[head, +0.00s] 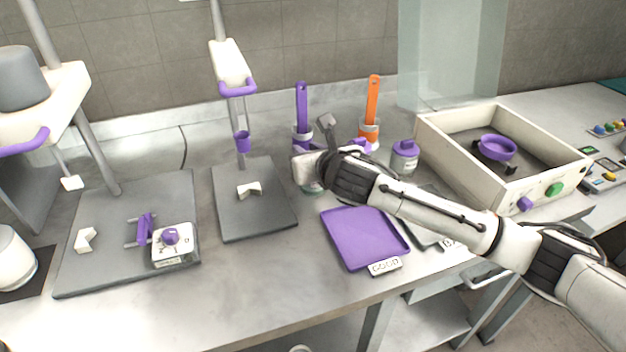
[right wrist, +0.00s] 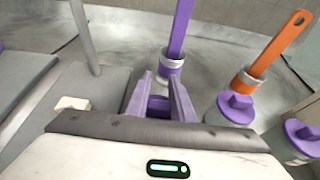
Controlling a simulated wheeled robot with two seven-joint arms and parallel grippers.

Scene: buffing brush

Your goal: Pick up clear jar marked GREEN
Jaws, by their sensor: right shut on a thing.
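A clear jar with a greenish lower part (head: 312,187) shows just under my right gripper (head: 309,176), mostly hidden by the hand. In the right wrist view, my right gripper (right wrist: 160,103) is shut on a purple lid (right wrist: 158,104) between its two fingers. I cannot read the jar's marking, and I cannot tell whether its base touches the bench. My left gripper is out of view.
Purple (head: 302,105) and orange (head: 373,100) handled tools stand in holders behind. A purple-lidded jar (head: 404,157) stands to the right, another (right wrist: 232,109) beside the gripper. A purple tray (head: 364,238) lies in front. A stand with a grey base (head: 254,215) is at left.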

